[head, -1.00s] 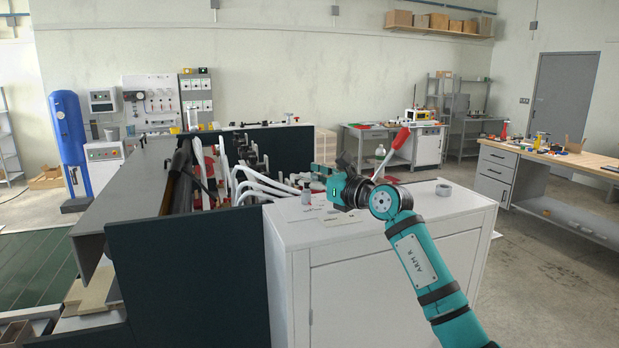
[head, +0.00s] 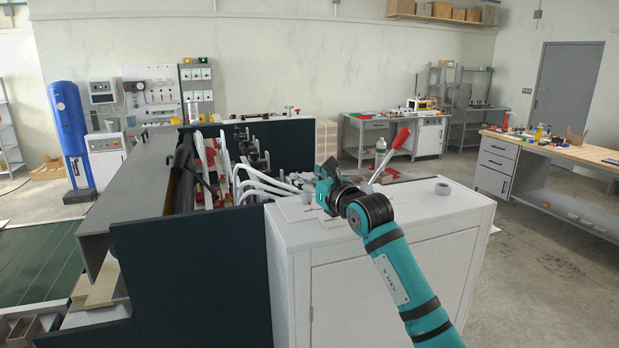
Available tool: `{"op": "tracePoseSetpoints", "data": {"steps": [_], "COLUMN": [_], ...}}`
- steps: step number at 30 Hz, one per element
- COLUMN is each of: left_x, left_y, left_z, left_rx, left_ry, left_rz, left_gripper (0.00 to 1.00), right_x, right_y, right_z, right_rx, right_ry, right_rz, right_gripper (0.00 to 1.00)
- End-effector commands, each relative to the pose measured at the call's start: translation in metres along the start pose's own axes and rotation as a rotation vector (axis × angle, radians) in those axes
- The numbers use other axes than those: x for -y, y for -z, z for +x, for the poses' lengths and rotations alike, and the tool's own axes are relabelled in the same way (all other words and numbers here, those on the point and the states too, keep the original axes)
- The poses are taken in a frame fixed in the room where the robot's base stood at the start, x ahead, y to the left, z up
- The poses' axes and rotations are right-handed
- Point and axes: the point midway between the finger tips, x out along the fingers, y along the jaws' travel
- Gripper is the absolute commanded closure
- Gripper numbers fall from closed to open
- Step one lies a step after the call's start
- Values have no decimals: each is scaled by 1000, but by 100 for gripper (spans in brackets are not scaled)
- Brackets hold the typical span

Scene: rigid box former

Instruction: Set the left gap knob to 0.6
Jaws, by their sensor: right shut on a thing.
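My right gripper (head: 322,184) is low over the left part of the white cabinet top (head: 410,200), beside the red-handled lever. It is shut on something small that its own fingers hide. I cannot make out the left gap knob or read its setting from here. Pale label plates lie on the cabinet top just under and left of the gripper. My left gripper is out of view.
A lever with a red handle (head: 401,138) rises right behind my right wrist. A grey ring (head: 443,189) lies on the cabinet's right side. White curved tubes (head: 262,185) and the dark machine panel (head: 195,270) stand to the left. The cabinet's right part is mostly clear.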

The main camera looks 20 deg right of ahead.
Motion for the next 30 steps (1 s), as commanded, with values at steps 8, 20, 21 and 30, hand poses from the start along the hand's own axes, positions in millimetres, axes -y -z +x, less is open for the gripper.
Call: {"op": "tracePoseSetpoints", "data": {"steps": [8,20,21,30], "left_x": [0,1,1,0], "left_y": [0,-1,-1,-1], "left_z": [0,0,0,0], "left_rx": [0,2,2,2], "left_ry": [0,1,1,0], "left_rz": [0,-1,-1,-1], "left_gripper": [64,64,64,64], "right_x": [0,1,1,1], "right_y": [0,1,0,1], "right_z": [0,-17,-24,-85], "right_rx": [-1,0,1,-1], "right_ry": [0,0,0,1], "right_rz": [0,-2,-2,-2], "right_gripper": [24,24,24,24]}}
